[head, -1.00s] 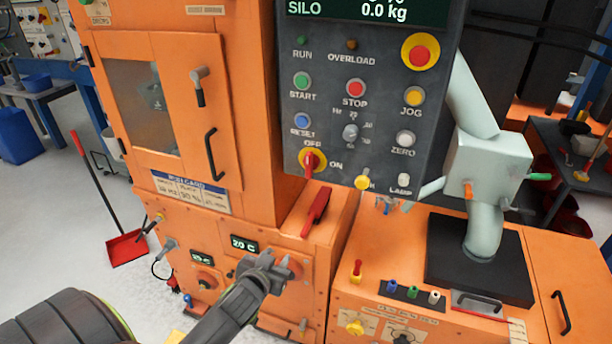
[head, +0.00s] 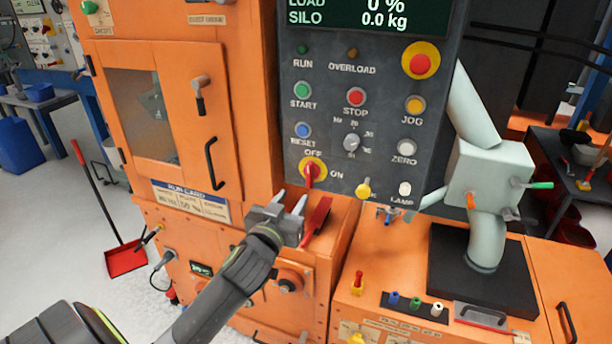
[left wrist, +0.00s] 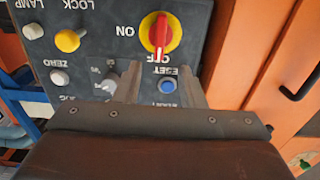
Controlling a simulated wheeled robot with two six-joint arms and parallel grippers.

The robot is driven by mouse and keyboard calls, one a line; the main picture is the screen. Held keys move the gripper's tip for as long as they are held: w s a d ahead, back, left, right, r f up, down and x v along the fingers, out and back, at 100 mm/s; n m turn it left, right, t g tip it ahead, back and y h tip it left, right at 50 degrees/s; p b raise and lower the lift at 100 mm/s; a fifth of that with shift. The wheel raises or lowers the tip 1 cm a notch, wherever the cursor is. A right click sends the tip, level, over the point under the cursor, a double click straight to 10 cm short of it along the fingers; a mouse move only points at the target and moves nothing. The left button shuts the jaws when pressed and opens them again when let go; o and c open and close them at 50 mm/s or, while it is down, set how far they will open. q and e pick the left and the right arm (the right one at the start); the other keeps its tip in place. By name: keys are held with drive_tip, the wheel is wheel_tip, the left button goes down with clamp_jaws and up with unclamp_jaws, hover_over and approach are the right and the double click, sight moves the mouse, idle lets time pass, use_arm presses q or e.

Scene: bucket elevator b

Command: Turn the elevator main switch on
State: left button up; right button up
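The main switch is a red rotary handle on a round yellow plate (head: 319,168), low on the grey control panel (head: 378,118). The labels OFF and ON stand beside it. In the left wrist view, which is upside down, the switch (left wrist: 160,34) is upright with its white-marked end at OFF. My left gripper (head: 290,202) is just below and left of the switch, fingers toward the panel, apart and empty. In the left wrist view my left gripper's fingers (left wrist: 159,88) have a clear gap, with the switch beyond it. They do not touch the switch. My right gripper is not in view.
A red lever (head: 318,217) sits right beside my left gripper, below the panel. A yellow knob (head: 363,188) and lamp button (head: 405,188) are right of the switch. An orange cabinet door (head: 209,125) with a black handle stands left. A pale jointed pipe (head: 487,180) stands right.

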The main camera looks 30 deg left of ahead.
sight(308, 175)
use_arm(q)
drive_tip(key=p+x, duration=0.1)
drive_tip(key=x, duration=0.9)
drive_tip(key=shift+s, duration=0.1)
clamp_jaws()
